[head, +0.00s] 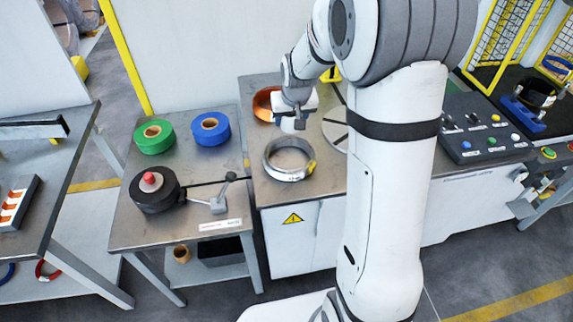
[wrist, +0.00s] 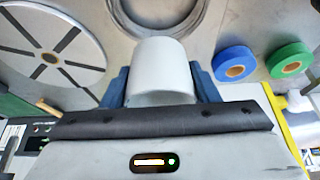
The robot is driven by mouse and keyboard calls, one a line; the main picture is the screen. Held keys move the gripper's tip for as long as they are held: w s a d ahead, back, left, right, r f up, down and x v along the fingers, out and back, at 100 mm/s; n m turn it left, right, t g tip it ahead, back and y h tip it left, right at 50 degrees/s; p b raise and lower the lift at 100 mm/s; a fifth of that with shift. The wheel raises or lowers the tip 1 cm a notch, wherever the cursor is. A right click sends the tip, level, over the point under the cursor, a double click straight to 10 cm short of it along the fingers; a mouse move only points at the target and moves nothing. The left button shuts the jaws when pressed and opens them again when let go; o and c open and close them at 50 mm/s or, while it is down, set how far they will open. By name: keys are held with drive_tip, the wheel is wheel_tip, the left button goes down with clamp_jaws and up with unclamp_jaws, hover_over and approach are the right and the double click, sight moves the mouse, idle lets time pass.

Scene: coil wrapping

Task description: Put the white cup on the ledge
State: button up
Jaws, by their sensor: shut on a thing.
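My gripper (head: 294,104) is shut on the white cup (wrist: 160,68), which sits between its two blue-grey fingers in the wrist view. In the head view only a small part of the cup (head: 288,125) shows below the gripper, above the steel worktop behind the metal coil. In the wrist view the cup blocks part of the worktop beyond it. Whether its base touches the worktop is hidden. I cannot tell which surface is the ledge.
A metal wire coil (head: 289,158) lies in front of the gripper, with a copper coil (head: 264,104) behind it. A slotted turntable (wrist: 50,48) is close by. Green (head: 154,136) and blue (head: 211,129) tape rolls stand on the left table. A control panel (head: 482,133) is at right.

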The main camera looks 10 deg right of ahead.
drive_tip(key=b, duration=0.3)
hover_over(288, 158)
drive_tip(key=s, duration=0.2)
drive_tip(key=f, duration=0.4)
drive_tip(key=shift+w+d+f, duration=0.1)
drive_tip(key=shift+w+f, duration=0.05)
drive_tip(key=shift+w, duration=0.1)
wheel_tip(288, 158, down, 10)
drive_tip(key=shift+s+r+p, duration=0.1)
drive_tip(key=shift+p, duration=0.35)
drive_tip(key=o, duration=1)
drive_tip(key=shift+c, duration=0.2)
